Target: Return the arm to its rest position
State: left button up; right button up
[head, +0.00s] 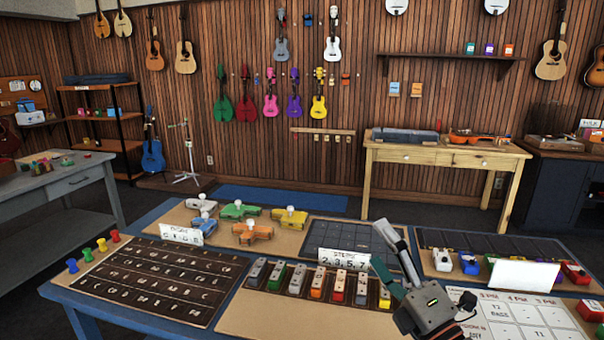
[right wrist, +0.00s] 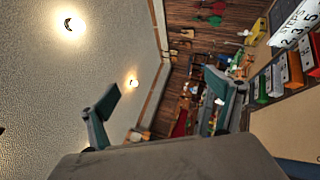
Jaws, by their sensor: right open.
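My right gripper (head: 388,250) is raised over the front right of the blue-edged table (head: 130,318) in the head view. Its fingers stand apart with nothing between them. The right wrist view shows the same open gripper (right wrist: 160,95), its dark green fingers spread against the ceiling and the back wall. My left gripper is in neither view.
Beside the right gripper, a row of coloured blocks (head: 316,283) stands on a dark strip. Small cards, including a white one (head: 524,275), stand nearby. A dark lettered board (head: 150,280) lies left. Several coloured clamp-like pieces (head: 254,232) lie behind. The air above the table looks clear.

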jog(key=s+d+f+m+g+h, duration=0.2)
jog(key=s+d+f+m+h, duration=0.1)
jog(key=d+f+m+h, duration=0.5)
jog(key=s+d+f+m+g+h, duration=0.35)
jog(key=d+f+m, duration=0.25)
jog(key=f, duration=0.3)
jog(key=s+d+f+m+g+h, duration=0.1)
jog(key=s+d+f+m+g, duration=0.25)
jog(key=s+f, duration=0.45)
jog(key=s+d+f+m+g+h, duration=0.15)
jog(key=s+d+f+g, duration=0.25)
jog(key=s+f, duration=0.5)
jog(key=a+f+m+t+y+b, duration=0.3)
jog(key=a+f+y, duration=0.4)
jog(key=a+f, duration=0.9)
jog(key=shift+s+a+b, duration=0.2)
jog(key=shift+s+b, duration=0.25)
